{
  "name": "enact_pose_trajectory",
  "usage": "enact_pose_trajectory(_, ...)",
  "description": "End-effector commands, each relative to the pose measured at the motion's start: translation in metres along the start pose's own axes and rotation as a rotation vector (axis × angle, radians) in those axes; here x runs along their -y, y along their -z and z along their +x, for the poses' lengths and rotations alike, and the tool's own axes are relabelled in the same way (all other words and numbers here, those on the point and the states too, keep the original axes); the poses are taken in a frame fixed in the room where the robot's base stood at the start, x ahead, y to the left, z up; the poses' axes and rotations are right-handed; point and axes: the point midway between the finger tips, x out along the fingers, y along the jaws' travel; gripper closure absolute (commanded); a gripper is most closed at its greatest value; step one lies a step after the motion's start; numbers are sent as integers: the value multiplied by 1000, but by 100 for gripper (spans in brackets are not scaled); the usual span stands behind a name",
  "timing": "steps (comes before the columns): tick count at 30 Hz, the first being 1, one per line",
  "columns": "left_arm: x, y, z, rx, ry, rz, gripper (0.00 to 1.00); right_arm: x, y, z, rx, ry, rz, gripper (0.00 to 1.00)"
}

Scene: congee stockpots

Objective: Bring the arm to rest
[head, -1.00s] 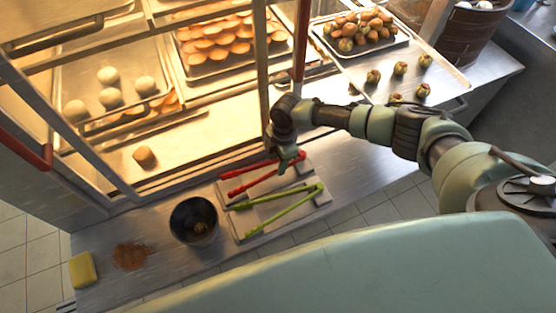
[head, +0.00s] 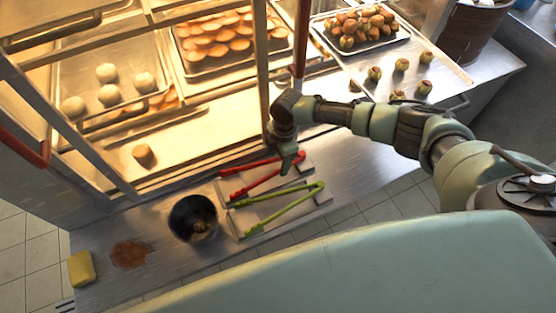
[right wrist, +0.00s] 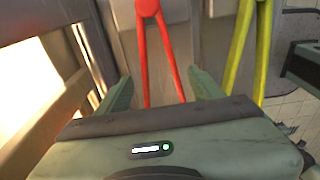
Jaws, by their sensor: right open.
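My right arm reaches in from the right in the head view. Its gripper (head: 290,160) points down over the red tongs (head: 255,179) near the counter's edge. In the right wrist view the two fingers of the gripper (right wrist: 160,88) are spread apart with nothing held between them. The red tongs (right wrist: 153,45) show beyond and between the fingers, and the green tongs (right wrist: 246,45) lie to the right. In the head view the green tongs (head: 282,207) lie beside the red ones on a grey tray (head: 318,201). My left gripper is not in view.
A dark pot (head: 193,218) stands left of the tongs. A brown spill (head: 130,254) and a yellow sponge (head: 81,268) are further left. A glass-fronted warming cabinet with trays of buns (head: 107,95) stands behind. A pastry tray (head: 437,62) lies at the upper right.

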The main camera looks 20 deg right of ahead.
Motion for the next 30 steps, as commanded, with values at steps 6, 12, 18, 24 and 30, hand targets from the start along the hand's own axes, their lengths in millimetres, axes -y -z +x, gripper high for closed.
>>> enact_pose_trajectory(6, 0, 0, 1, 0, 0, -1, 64, -1, 0, -39, 0, -3, -1, 33)
enact_pose_trajectory(12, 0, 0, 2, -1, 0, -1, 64, 0, 0, -63, 1, -2, -1, 33)
enact_pose_trajectory(18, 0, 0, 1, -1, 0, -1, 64, 0, 0, -67, 0, -1, -1, 33)
enact_pose_trajectory(24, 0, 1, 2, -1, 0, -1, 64, 17, 25, -55, -26, 5, -4, 33)
enact_pose_trajectory(30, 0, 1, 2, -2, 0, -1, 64, 79, 111, -33, -144, -20, 75, 33)
